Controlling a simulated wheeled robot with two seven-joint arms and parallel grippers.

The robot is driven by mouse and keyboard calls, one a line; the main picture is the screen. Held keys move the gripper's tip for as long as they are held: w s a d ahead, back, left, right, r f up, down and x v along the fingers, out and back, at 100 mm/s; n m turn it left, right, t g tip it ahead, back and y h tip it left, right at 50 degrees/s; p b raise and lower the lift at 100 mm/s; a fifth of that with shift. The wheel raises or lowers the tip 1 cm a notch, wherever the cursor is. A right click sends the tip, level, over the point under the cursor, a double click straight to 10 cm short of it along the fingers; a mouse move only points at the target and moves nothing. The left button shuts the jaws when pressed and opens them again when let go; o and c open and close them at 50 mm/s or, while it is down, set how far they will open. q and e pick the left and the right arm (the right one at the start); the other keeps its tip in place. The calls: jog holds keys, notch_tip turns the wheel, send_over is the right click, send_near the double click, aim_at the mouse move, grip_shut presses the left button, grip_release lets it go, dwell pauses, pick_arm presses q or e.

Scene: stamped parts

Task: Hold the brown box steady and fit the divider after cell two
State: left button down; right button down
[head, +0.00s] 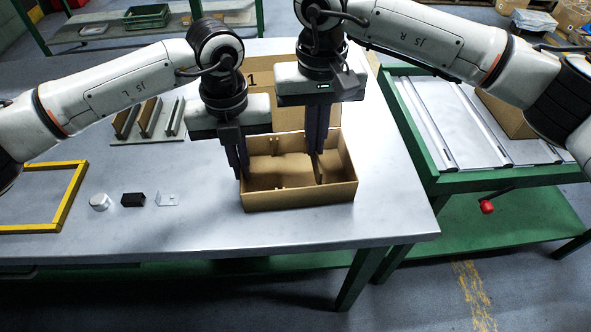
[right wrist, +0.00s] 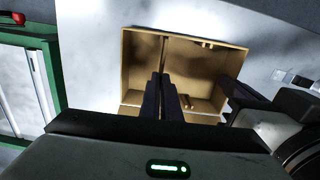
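The open brown box (head: 300,198) stands near the right end of the grey table; it also fills the middle of the right wrist view (right wrist: 130,70). My left gripper (head: 239,165) is at the box's left wall, its fingers appearing closed on that wall. My right gripper (head: 316,150) points down into the box, right of its middle. Its fingers look shut on a thin brown divider (head: 319,171), seen nearly edge-on inside the box. Small notch pieces (head: 281,157) show on the box's inner wall. Whether the divider sits in a slot is hidden by the fingers.
A rack (head: 149,138) with several upright strips stands left of the box. A round silver part (head: 99,201), a black block (head: 133,199) and a small clear part (head: 168,199) lie on the table beside a yellow frame (head: 70,198). A green roller stand (head: 420,150) is at right.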

jog(key=shift+f, duration=1.45)
dwell(1.4)
jog(key=c, duration=1.9)
grip_release()
notch_tip(320, 180, up, 12)
jog(key=shift+r, duration=0.1)
pick_arm(q)
jog(key=c, duration=1.9)
grip_release()
jog(key=shift+r, duration=0.15)
